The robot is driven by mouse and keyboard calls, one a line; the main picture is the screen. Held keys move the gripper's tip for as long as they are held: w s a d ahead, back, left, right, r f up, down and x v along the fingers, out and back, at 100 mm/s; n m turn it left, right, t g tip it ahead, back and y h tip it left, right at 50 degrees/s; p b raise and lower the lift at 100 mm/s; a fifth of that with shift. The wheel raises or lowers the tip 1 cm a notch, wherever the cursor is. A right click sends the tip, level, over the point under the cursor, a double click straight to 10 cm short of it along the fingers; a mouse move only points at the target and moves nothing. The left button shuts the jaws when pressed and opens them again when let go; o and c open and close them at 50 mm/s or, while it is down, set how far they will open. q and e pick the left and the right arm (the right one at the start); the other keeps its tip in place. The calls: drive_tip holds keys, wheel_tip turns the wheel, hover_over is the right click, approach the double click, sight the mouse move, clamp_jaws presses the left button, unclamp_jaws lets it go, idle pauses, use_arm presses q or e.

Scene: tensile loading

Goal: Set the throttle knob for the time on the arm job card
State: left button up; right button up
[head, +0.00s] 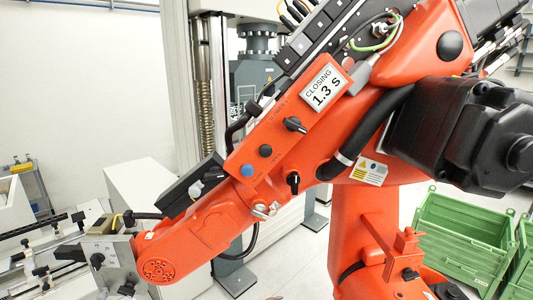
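A white job card (325,87) on the orange arm reads "CLOSING 1.3 s". Below and left of it, on the arm's flat orange panel, sits a black knob (294,125) with a pointer-like grip slanting down to the right. Faint markings lie up and left of it, too small to read. A second black knob (293,181) sits lower, near the panel's bottom edge, its grip roughly upright. I cannot tell from labels which knob is the throttle. Neither of my grippers is in view, and nothing touches the knobs.
A small dark button (265,150) and a blue button (247,170) sit left of the knobs. Cables and black valve blocks (300,43) run along the arm's top. A black motor housing (470,130) juts out at right. Green crates (465,228) stand on the floor at lower right.

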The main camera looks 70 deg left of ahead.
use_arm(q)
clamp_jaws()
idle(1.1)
